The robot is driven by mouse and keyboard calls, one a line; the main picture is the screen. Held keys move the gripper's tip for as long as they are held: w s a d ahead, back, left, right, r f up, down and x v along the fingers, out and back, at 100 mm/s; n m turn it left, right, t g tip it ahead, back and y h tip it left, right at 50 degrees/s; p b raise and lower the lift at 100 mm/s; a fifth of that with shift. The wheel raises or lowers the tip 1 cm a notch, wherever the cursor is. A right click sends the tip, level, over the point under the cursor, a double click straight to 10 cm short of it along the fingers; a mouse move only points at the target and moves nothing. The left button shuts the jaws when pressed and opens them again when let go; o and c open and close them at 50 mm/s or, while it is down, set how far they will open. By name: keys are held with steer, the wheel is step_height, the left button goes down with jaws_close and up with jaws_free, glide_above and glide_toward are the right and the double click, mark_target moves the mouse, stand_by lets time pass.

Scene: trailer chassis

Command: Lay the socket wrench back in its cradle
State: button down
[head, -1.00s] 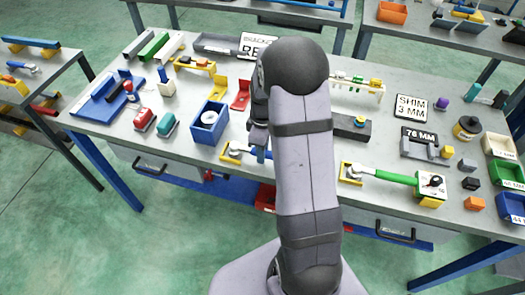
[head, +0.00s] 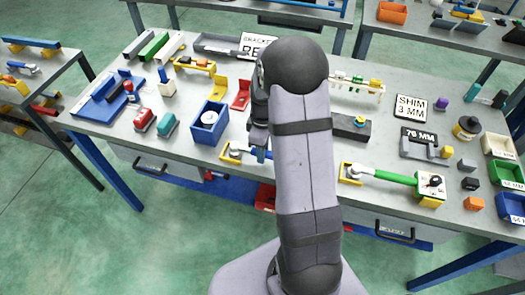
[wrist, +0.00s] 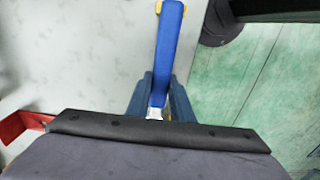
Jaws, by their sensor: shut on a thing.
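The socket wrench has a blue handle (wrist: 167,52) and a silver part close to my gripper. In the wrist view my gripper (wrist: 160,92) is shut on the handle, with a blue fingertip on each side. The handle runs up the picture to a yellow piece (wrist: 173,6), which may be its end or a support. In the head view a yellow cradle (head: 226,157) stands near the front table edge, with the wrench's silver head (head: 236,148) at it. Whether the head rests in it or hovers just above, I cannot tell.
A blue bin (head: 209,136) and red brackets (head: 241,95) stand behind the cradle. A green-handled tool (head: 390,177) lies in another yellow holder to the right. A dark block (head: 351,128) is behind that. The table's front edge is close.

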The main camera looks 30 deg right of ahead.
stand_by(0.3)
steer(key=c, duration=1)
jaws_free()
steer(key=shift+r, duration=0.1)
steer(key=shift+r+p, duration=3.4)
steer(key=shift+r, duration=0.55)
